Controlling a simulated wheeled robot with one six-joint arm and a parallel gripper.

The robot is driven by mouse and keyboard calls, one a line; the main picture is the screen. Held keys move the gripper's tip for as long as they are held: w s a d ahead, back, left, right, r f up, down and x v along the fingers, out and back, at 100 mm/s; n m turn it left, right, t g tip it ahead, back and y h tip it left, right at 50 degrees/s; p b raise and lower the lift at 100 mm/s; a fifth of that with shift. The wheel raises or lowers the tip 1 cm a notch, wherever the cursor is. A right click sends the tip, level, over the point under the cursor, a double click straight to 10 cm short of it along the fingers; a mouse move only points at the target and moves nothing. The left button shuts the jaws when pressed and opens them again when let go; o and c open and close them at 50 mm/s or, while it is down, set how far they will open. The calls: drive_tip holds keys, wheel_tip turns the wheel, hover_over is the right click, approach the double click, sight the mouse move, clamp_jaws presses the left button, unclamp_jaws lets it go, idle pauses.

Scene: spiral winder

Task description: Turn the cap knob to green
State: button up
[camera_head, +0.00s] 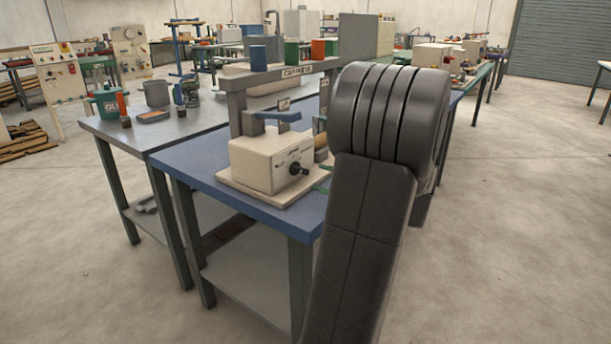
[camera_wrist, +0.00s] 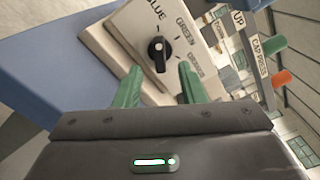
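The cap knob (camera_wrist: 157,50) is black, on the front of a cream control box (camera_wrist: 128,25). In the wrist view the labels BLUE, GREEN and ORANGE stand around it. A small white mark shows on the knob, but I cannot tell for sure which label it points at. My gripper (camera_wrist: 160,68) is open, its two green fingers spread apart, pointing toward the knob with nothing between them. The fingers appear short of the knob. In the head view the knob (camera_head: 299,169) shows on the box (camera_head: 262,163), and my arm hides most of the gripper.
The box stands on a blue table (camera_head: 205,165). A grey frame (camera_head: 285,75) rises behind it. Signs reading UP and CAP PRESS (camera_wrist: 262,58) and an orange-tipped part (camera_wrist: 283,77) are at right in the wrist view. A grey bench (camera_head: 120,130) adjoins at left; the floor in front is clear.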

sight(304, 172)
drive_tip(key=x, duration=0.6)
drive_tip(key=shift+b, duration=0.35)
drive_tip(key=shift+c, duration=0.3)
clamp_jaws()
